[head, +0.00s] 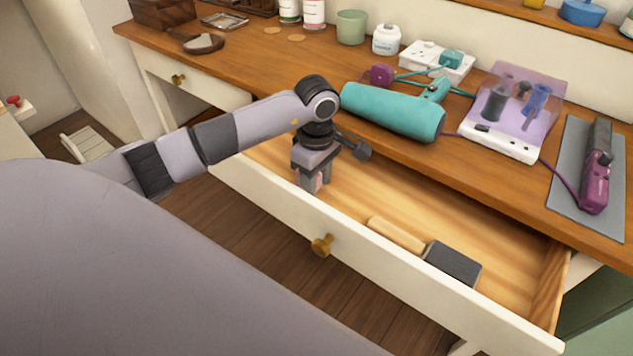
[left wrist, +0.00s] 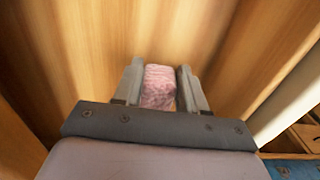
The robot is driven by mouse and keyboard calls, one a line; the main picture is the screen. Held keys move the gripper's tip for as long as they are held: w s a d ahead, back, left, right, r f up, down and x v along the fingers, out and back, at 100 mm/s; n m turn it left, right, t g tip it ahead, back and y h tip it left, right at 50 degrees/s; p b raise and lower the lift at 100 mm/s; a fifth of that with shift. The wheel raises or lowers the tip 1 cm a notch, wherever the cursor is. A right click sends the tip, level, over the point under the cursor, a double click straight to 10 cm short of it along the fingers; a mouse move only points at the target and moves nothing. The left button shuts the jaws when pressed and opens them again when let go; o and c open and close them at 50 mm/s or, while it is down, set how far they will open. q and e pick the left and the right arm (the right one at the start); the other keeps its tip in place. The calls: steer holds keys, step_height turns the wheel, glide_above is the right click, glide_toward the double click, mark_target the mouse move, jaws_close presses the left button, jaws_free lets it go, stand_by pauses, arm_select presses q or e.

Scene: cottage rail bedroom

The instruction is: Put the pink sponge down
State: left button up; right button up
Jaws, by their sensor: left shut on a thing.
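The pink sponge (left wrist: 159,87) is between the two fingers of my left gripper (left wrist: 160,92) in the left wrist view, with both fingers against its sides. In the head view my left gripper (head: 314,182) points down inside the open drawer (head: 440,206), at its left part, and only a sliver of pink shows between the fingers. The drawer's wooden floor lies below the sponge. I cannot tell whether the sponge touches it. My right gripper is not in view.
A tan block (head: 396,234) and a dark grey block (head: 453,263) lie in the drawer, to the right of my gripper. The drawer floor between gripper and tan block is clear.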

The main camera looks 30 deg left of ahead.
arm_select(q)
steer(key=shift+f, duration=0.3)
steer(key=shift+f, duration=0.1)
steer(key=shift+f, duration=0.15)
steer(key=o, duration=1)
steer(key=shift+r, duration=0.45)
step_height(320, 180, up, 12)
steer(key=shift+f+p, duration=0.2)
steer(key=shift+p, duration=0.65)
